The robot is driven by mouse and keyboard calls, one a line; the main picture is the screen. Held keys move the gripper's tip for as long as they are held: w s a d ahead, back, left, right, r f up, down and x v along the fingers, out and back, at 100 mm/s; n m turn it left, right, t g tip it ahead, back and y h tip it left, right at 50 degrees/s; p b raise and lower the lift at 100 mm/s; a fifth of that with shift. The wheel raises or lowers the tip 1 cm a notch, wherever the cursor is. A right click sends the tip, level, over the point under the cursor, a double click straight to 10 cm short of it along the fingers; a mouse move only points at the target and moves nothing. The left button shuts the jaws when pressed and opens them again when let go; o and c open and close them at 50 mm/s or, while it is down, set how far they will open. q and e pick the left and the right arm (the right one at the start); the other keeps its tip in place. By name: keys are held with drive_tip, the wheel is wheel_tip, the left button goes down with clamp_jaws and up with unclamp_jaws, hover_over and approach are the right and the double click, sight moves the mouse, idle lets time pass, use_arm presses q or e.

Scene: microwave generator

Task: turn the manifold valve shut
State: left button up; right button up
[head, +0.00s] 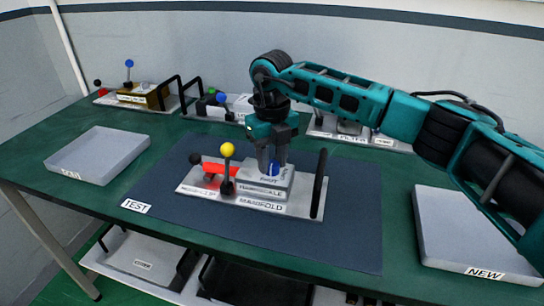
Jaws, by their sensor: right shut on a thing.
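The manifold (262,208) is a light grey plate with a raised block, lying on the dark blue mat in the middle of the table. A blue knob (271,168) is on top of its block. Which of these is the valve is not plainly marked. My right gripper (271,165) points down over the block, shut on the blue knob; its fingers hide part of the knob. My left gripper is out of view.
A black upright handle (319,184) rises at the manifold's right end. Trays lie at left (98,154) and at right, marked NEW (476,240). Other modules stand along the back edge, including one with a blue-balled lever (129,64). The mat's front (330,245) is clear.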

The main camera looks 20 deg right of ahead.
sight(272, 164)
drive_tip(key=shift+m, duration=0.7)
drive_tip(key=o, duration=1)
drive_tip(key=shift+o, duration=0.2)
drive_tip(key=shift+r, duration=0.1)
wheel_tip(272, 164, up, 13)
